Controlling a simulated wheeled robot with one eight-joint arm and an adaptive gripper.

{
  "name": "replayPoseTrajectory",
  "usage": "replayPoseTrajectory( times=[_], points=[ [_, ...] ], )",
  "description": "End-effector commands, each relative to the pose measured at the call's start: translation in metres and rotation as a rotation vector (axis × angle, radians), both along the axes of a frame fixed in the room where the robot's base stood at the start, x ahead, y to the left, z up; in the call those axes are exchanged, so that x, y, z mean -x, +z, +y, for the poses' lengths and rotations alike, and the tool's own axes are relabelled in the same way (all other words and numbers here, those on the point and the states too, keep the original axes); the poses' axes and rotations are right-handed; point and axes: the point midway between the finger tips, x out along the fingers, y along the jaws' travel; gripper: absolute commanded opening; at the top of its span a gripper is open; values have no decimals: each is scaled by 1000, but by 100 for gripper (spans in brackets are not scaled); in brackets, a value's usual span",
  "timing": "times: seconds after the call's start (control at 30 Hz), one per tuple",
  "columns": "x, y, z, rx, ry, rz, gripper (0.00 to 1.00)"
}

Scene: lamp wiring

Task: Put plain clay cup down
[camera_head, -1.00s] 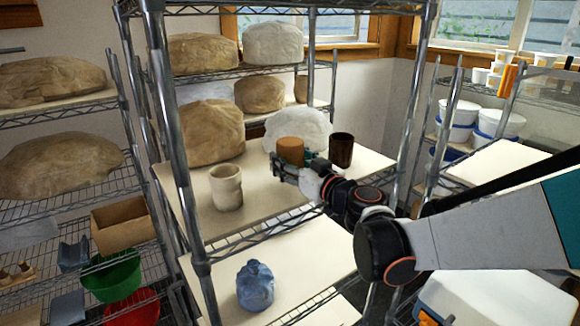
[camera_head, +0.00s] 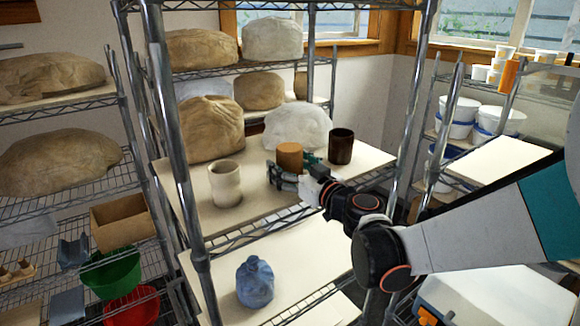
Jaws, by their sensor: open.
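The plain clay cup (camera_head: 290,156), orange-brown, stands upright on the pale shelf board (camera_head: 262,200) in the middle rack. My gripper (camera_head: 283,174) is open, at the cup's near side, with its fingers low around or beside it. I cannot tell whether the fingers touch the cup. The cup's lower part is partly hidden by the gripper.
A cream cup (camera_head: 225,184) stands to the left and a dark brown cup (camera_head: 341,147) close to the right. A white wrapped lump (camera_head: 298,125) lies behind. Rack posts (camera_head: 178,150) frame the shelf. A blue jug-like piece (camera_head: 255,283) is on the board below.

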Motion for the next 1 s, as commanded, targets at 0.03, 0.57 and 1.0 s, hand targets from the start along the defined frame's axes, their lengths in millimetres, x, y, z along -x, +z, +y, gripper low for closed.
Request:
replayPoseTrajectory(
  times=[0.03, 0.57, 1.0],
  points=[
    [0, 0, 0, 0, 0, 0, 75],
    [62, 2, -43, 0, -3, 0, 75],
    [99, 2, -67, 0, 0, 0, 75]
  ],
)
